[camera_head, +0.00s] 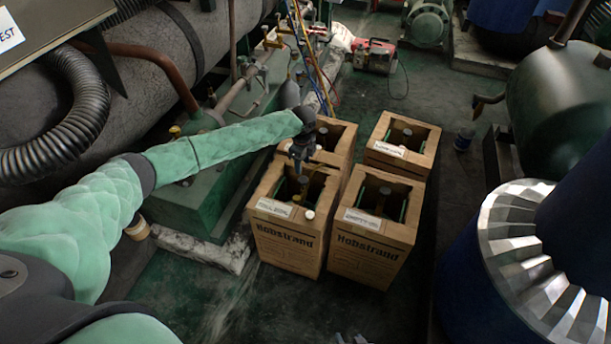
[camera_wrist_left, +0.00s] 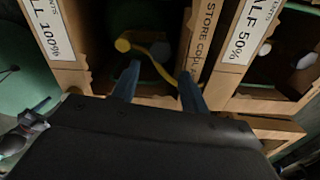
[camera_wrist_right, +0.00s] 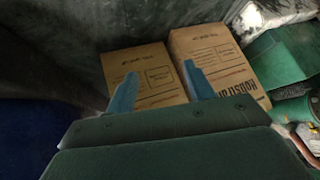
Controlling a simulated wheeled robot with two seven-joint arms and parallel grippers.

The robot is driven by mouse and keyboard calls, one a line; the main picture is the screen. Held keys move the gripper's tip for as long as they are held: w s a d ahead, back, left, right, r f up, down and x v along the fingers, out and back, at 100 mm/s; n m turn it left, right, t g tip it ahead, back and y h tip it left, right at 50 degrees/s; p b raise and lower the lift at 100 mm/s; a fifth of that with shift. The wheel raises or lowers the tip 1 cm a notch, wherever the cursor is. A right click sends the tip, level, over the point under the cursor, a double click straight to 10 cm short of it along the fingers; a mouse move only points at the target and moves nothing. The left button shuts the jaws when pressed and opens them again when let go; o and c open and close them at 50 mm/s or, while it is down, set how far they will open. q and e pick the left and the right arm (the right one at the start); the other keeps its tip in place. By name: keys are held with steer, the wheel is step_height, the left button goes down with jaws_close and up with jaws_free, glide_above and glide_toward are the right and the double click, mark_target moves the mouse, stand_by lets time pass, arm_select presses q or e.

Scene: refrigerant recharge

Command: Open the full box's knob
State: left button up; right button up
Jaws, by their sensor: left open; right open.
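The full box (camera_head: 287,248) is the open-topped cardboard box at front left of the group; its label (camera_wrist_left: 45,28) shows "LL 100%" in the left wrist view. Inside, a round yellow knob (camera_wrist_left: 122,45) is visible with a yellow hose (camera_wrist_left: 158,66) curving beside it. My left gripper (camera_head: 302,172) is over this box's opening, fingers pointing down. In the left wrist view its fingers (camera_wrist_left: 160,68) are apart, with the knob up and left of the left fingertip, not between them. My right gripper (camera_wrist_right: 160,78) is open and empty, away from the boxes' tops.
The half-full box (camera_head: 370,247), labelled "50%" in the left wrist view, stands right of the full box. Two more boxes (camera_head: 400,165) (camera_head: 340,138) stand behind. A green machine base (camera_head: 185,205) is at left; a blue machine with a silver ring (camera_head: 520,235) is at right.

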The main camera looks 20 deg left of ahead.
mark_target(303, 179)
arm_select(q)
steer(key=shift+d+f+m, duration=0.1)
steer(key=shift+f+m, duration=0.05)
steer(key=shift+m, duration=0.15)
steer(key=shift+w+f, duration=0.1)
steer(key=shift+f, duration=0.5)
step_height(303, 179, down, 5)
steer(key=shift+r, duration=0.2)
steer(key=shift+f, duration=0.9)
arm_select(e)
steer(key=shift+d+f, duration=0.15)
steer(key=shift+f, duration=0.25)
steer(key=shift+s, duration=0.1)
